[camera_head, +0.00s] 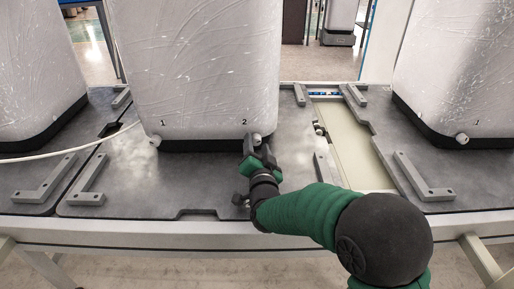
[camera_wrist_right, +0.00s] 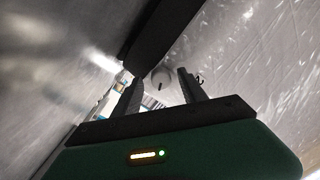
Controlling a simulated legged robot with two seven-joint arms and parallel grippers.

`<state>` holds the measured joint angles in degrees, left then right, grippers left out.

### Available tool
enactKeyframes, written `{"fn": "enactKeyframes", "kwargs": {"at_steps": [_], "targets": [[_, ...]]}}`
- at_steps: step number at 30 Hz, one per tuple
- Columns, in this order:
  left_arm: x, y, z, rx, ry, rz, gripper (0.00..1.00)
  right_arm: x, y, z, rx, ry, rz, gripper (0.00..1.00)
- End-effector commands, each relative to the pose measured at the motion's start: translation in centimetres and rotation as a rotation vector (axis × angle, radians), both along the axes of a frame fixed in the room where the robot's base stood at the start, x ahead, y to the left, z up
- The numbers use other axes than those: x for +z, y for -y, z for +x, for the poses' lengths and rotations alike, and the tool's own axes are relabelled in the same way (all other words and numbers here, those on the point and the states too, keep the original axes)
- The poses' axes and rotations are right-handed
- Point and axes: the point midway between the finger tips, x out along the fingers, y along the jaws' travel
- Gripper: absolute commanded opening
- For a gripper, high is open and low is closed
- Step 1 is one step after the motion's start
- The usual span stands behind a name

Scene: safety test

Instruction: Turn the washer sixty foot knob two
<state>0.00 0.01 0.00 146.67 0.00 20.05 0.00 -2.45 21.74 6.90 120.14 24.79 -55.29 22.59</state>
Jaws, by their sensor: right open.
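The washer (camera_head: 200,70) is a tall white machine wrapped in clear film, standing at the middle of the table with a black base. Foot knob two (camera_head: 257,138) is a small pale knob at its lower right corner, below the printed 2. My right gripper (camera_head: 252,145) is at this knob, partly covering it. In the right wrist view my right gripper (camera_wrist_right: 161,88) has its two dark fingers apart, with the round grey knob (camera_wrist_right: 161,76) showing between and beyond their tips. Whether the fingers touch it is unclear. My left gripper is out of view.
Foot knob one (camera_head: 155,141) is at the washer's lower left corner. Other wrapped machines stand at left (camera_head: 35,70) and right (camera_head: 460,70). Grey L-shaped brackets (camera_head: 88,180) rise from the dark table plates (camera_head: 150,190). A pale gap (camera_head: 355,150) runs between plates at right.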

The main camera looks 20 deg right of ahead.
Motion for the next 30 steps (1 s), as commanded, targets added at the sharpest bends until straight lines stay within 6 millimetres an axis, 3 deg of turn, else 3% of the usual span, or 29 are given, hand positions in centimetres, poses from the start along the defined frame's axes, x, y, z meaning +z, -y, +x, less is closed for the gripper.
{"fn": "enactKeyframes", "kwargs": {"at_steps": [2,13,17,22,30], "targets": [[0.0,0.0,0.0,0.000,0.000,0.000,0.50,0.0,0.0,0.0,0.000,0.000,0.000,0.48],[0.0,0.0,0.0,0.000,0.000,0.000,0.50,0.0,0.0,0.0,-0.001,0.000,0.000,0.00],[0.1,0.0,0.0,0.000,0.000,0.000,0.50,0.0,0.0,-0.1,-0.001,-0.001,-0.001,0.00],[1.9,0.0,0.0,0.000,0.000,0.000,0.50,0.5,0.0,-0.1,-0.001,-0.032,-0.108,0.00],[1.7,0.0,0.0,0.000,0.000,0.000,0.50,0.0,0.0,-0.1,-0.001,-0.039,-0.137,0.00]]}}
